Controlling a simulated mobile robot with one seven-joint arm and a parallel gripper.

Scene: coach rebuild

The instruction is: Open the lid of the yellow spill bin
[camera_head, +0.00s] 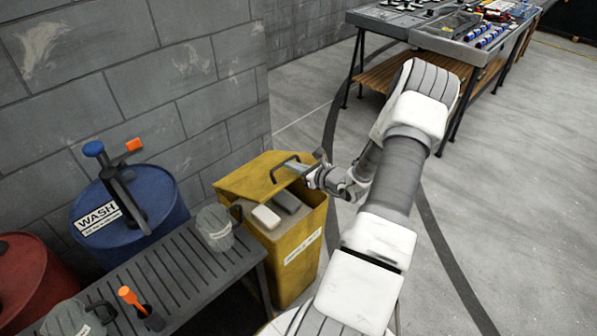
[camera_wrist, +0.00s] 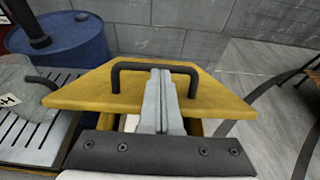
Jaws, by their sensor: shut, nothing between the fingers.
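The yellow spill bin (camera_head: 298,262) stands beside the slatted bench. Its yellow lid (camera_head: 250,178) is raised and tilted, and the opening below it shows pale blocks (camera_head: 266,217) inside. The lid carries a dark bar handle (camera_head: 285,161), which also shows in the wrist view (camera_wrist: 118,78). My gripper (camera_head: 298,168) is shut and empty at the handle. In the wrist view its closed fingers (camera_wrist: 160,80) overlap the middle of the handle bar and the lid. I cannot tell whether they touch the bar or the lid.
A slatted grey bench (camera_head: 172,272) with a clear grey jug (camera_head: 215,232) stands left of the bin. A blue wash drum (camera_head: 165,200) and a red drum (camera_head: 22,285) are behind it. A block wall (camera_head: 180,95) rises behind. Open floor (camera_head: 500,200) lies to the right, below a tool table (camera_head: 430,38).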

